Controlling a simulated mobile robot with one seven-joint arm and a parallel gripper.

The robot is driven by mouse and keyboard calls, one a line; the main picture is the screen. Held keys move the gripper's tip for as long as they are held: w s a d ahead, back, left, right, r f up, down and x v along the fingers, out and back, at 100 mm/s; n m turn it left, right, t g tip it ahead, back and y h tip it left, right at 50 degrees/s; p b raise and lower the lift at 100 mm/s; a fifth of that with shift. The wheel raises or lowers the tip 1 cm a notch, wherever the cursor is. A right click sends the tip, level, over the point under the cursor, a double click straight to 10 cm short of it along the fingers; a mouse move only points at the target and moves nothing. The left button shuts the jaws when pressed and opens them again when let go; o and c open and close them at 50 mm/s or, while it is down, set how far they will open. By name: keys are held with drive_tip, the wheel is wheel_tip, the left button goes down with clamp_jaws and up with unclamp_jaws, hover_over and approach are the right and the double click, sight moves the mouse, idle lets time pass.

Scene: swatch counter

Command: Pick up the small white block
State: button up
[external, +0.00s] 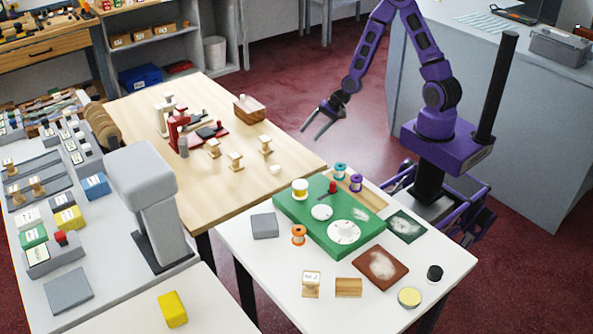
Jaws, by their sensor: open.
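A small white block (275,169) lies on the light wooden table (225,205), near its right edge. My gripper (311,135) is open and empty. In the picture it is up and to the right of the block, apart from it, with its fingers pointing down and left. It appears to be above the floor beyond the wooden table's right edge; its exact height is hard to tell.
Several wooden stamps (235,160) stand left of the block. A red device (177,131) and a wooden box (249,109) sit farther back. A white table (240,240) in front holds a green board (290,212) with spools. A grey machine (140,180) stands at left.

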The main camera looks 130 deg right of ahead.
sight(277, 166)
drive_tip(key=w+a+m+t+y, duration=0.1)
drive_tip(key=a, duration=0.2)
drive_tip(key=w+a+f+m+t+y+b, duration=0.1)
drive_tip(key=w+a+m, duration=0.1)
drive_tip(key=a, duration=0.1)
drive_tip(key=w+a+m+t+y+b, duration=0.1)
drive_tip(key=a, duration=0.2)
drive_tip(key=shift+w+f, duration=0.25)
drive_tip(key=shift+w+a+r+m+t+y+b, duration=0.15)
drive_tip(key=shift+r+m+t+y+b, duration=0.1)
drive_tip(key=shift+m, duration=0.25)
drive_tip(key=shift+w+a+r+m+t+y+b, duration=0.15)
drive_tip(key=shift+m+t, duration=0.1)
drive_tip(key=shift+m, duration=0.25)
drive_tip(key=s+d+r+m+t+h, duration=0.1)
drive_tip(key=s+d+r+m+t, duration=0.25)
drive_tip(key=m, duration=0.35)
drive_tip(key=shift+g+h, duration=0.3)
drive_tip(key=shift+g, duration=0.25)
drive_tip(key=b+x, duration=0.4)
drive_tip(key=x, duration=1.4)
drive_tip(key=shift+f, duration=0.25)
clamp_jaws()
